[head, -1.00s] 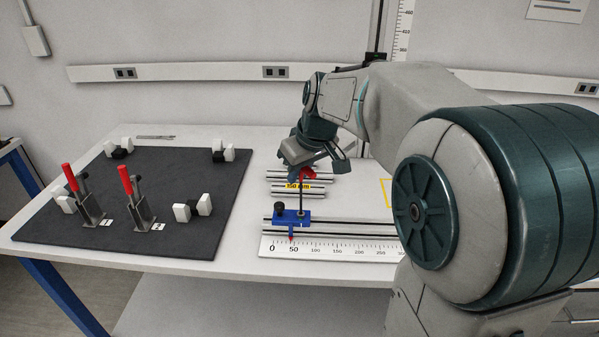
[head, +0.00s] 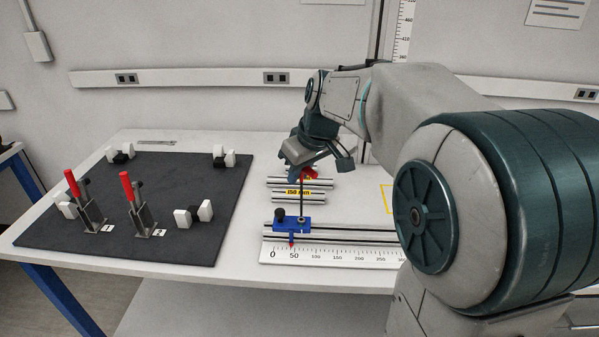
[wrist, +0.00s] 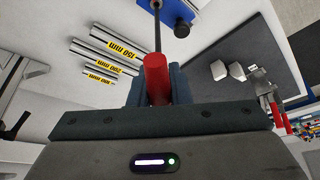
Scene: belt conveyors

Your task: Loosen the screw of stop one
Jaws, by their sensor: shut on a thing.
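My gripper (head: 306,170) is shut on a red-handled screwdriver, whose red handle (wrist: 156,78) shows between the fingers in the wrist view. Its dark shaft (head: 302,197) points down, and its tip meets the screw area on top of the blue stop (head: 290,224). Whether the tip is fully seated in the screw cannot be told. The blue stop sits on the rail (head: 345,230), with a black knob (head: 279,214) on its left and a red pointer (head: 291,241) near 50 on the scale. The stop also shows at the top of the wrist view (wrist: 178,14).
A white scale (head: 330,256) runs along the front of the rail. A dark board (head: 150,175) at left carries two red-handled clamps (head: 131,190) and white blocks (head: 194,216).

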